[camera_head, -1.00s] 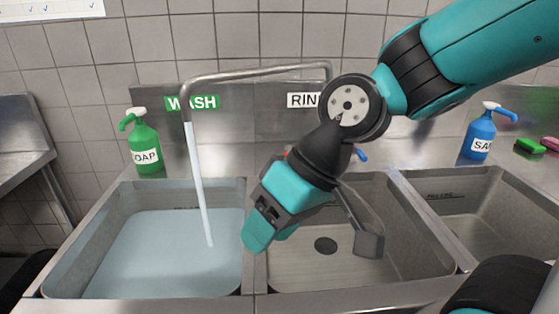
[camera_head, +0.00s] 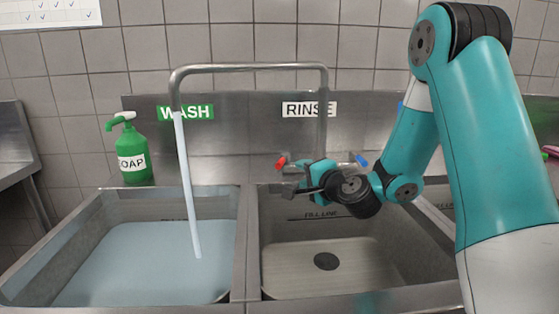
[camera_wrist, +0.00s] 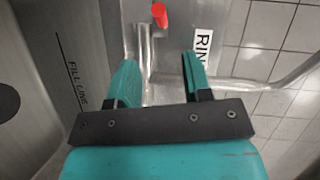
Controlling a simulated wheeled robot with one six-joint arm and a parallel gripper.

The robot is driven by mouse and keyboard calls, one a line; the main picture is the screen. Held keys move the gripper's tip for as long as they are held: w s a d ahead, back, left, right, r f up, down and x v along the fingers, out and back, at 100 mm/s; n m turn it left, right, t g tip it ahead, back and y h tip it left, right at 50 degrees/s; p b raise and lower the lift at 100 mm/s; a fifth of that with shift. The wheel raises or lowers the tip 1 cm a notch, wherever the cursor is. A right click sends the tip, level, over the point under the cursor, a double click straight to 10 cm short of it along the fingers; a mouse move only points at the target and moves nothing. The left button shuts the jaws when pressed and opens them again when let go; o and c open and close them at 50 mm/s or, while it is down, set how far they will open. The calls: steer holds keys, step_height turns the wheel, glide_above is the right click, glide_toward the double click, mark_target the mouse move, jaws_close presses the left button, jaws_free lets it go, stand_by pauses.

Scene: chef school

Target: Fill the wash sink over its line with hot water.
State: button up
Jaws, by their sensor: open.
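The wash sink (camera_head: 243,240), under the green WASH sign, holds pale blue water (camera_head: 150,265). A stream (camera_head: 187,190) falls into it from the faucet's spout (camera_head: 174,95). A mark shows faintly on the sink's back wall near the water's edge; I cannot tell whether water covers it. The red tap handle (camera_head: 281,162) and blue tap handle (camera_head: 361,161) are at the faucet's base behind the rinse sink. My gripper (camera_head: 308,180) is there, open, below and right of the red handle. In the wrist view, the red handle (camera_wrist: 160,14) lies beyond my open fingers (camera_wrist: 158,75), apart from them.
The rinse sink (camera_head: 252,250) looks empty, with its drain (camera_head: 326,261) and fill line visible. A green soap bottle (camera_head: 133,155) stands behind the wash sink at left. The faucet pipe (camera_head: 250,67) arches above both sinks. The tiled wall closes the back.

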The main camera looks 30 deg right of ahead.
mark_target(282, 165)
steer(key=w+p, duration=0.1)
steer(key=w, duration=0.3)
steer(key=w+f+p, duration=0.1)
steer(key=w+p, duration=0.1)
steer(key=w, duration=0.2)
steer(key=w+p, duration=0.1)
steer(key=w, duration=0.3)
steer(key=shift+w+a+f+p, duration=0.2)
steer(key=shift+w+f+p, duration=0.15)
jaws_close()
steer(key=shift+f, duration=0.1)
